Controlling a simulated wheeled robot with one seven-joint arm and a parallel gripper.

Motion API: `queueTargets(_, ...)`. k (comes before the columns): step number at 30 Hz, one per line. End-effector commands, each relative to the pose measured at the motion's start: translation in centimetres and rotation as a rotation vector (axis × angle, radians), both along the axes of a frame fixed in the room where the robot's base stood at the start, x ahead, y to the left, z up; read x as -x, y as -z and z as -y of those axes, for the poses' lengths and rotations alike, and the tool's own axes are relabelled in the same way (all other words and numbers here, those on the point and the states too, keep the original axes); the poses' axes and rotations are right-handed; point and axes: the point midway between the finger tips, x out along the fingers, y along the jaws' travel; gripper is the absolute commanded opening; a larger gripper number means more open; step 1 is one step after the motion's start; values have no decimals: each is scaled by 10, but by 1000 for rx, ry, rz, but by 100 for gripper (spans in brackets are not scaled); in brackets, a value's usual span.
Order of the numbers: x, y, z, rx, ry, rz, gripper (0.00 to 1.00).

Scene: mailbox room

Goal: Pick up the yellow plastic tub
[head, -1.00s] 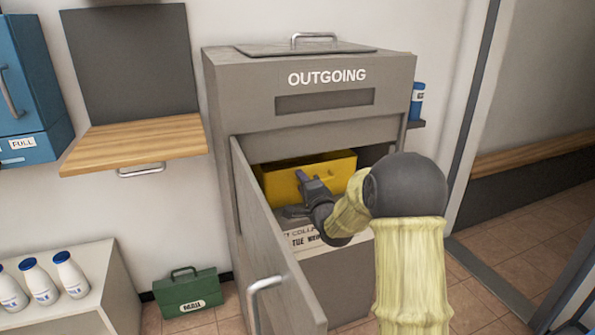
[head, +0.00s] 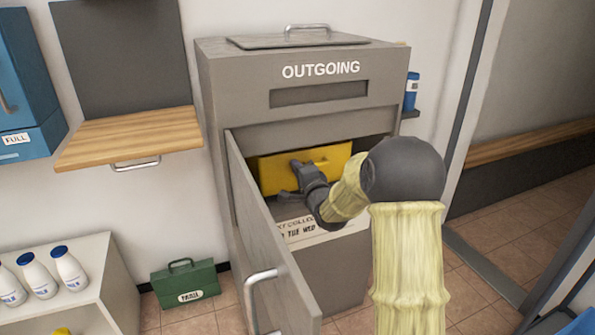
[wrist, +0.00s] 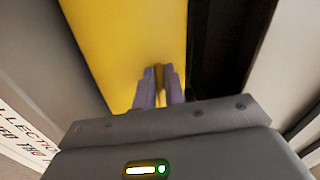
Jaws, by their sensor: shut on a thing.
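The yellow plastic tub (head: 275,177) is inside the open lower compartment of the grey OUTGOING box (head: 222,85). Its front wall faces me, and its back part is hidden in the compartment. My gripper (head: 301,167) is at the front wall of the tub, in the opening. In the wrist view the tub (wrist: 120,35) fills the upper middle. There the two fingers of my gripper (wrist: 158,85) are shut on a narrow yellow-brown part that juts from the tub's front, apparently its handle. The exact contact is small and hard to see.
The box's door (head: 265,235) stands open on the left, close to my arm. A lettered strip (head: 298,228) lies along the opening's lower edge. A wooden fold-down shelf (head: 130,138), a green case (head: 185,283) and white bottles (head: 68,265) are on the left.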

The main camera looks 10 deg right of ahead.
Motion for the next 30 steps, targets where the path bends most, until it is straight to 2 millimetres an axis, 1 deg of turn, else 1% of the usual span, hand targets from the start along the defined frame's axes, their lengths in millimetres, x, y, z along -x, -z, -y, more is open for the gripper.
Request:
queueTargets(1,0,-11,0,0,0,8,0)
queueTargets(4,0,-22,1,1,1,10,0)
queueTargets(6,7,-18,2,1,1,6,0)
queueTargets(11,23,-18,5,2,1,7,0)
queueTargets(14,38,-19,9,2,2,7,0)
queueTargets(17,57,-19,12,0,2,6,0)
queueTargets(27,137,-18,28,0,2,5,0)
queueTargets(30,155,-18,31,0,2,6,0)
